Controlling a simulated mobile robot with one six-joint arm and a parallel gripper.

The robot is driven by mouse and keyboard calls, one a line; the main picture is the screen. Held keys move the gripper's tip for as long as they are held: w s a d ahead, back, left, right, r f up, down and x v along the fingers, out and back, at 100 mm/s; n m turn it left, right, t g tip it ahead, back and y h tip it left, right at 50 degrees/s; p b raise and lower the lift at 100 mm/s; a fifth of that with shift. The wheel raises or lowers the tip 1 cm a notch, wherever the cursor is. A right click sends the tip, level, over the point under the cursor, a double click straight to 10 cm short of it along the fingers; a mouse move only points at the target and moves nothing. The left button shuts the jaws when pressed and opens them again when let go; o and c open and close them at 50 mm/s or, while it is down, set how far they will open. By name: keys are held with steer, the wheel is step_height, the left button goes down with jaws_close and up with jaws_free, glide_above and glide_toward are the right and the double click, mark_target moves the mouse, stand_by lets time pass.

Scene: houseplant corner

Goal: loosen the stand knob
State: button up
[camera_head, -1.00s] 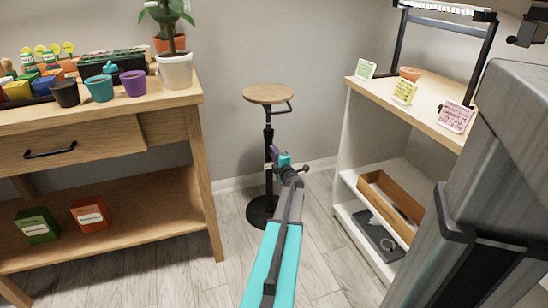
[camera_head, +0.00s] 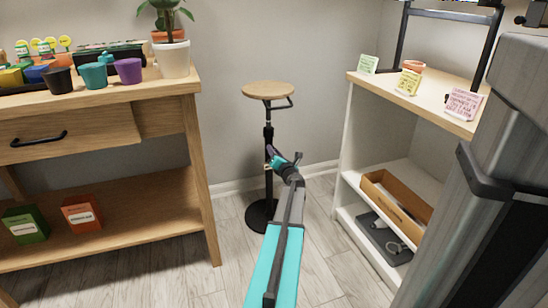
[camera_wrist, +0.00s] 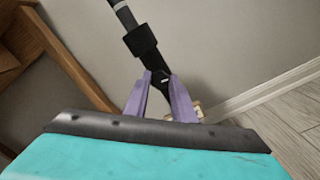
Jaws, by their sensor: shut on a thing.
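The stand has a round wooden top (camera_head: 268,90), a black pole and a round black base (camera_head: 261,216). It stands upright between the two pieces of furniture. In the wrist view its black collar (camera_wrist: 141,41) shows just beyond my fingers. My gripper (camera_head: 271,151) is at the pole, about midway up. Its two purple fingers (camera_wrist: 160,82) are shut on a small dark part beside the pole, which I take to be the stand knob. The fingers and wrist hide most of the knob, so its shape and turn cannot be told.
A wooden bench (camera_head: 120,97) with pots and a plant stands on the left. A white shelf unit (camera_head: 347,150) stands on the right, with a cardboard box (camera_head: 400,200) and a dark tray (camera_head: 383,236) inside. Grey wall lies close behind the stand.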

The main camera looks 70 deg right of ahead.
steer(key=shift+w+a+f+n+b, duration=0.15)
steer(key=shift+n+b, duration=0.35)
steer(key=shift+n, duration=0.4)
steer(key=o, duration=1.1)
steer(key=shift+c, duration=0.2)
steer(key=p+v, duration=0.4)
steer(key=v, duration=0.9)
steer(key=shift+s+a, duration=0.2)
steer(key=shift+s, duration=0.1)
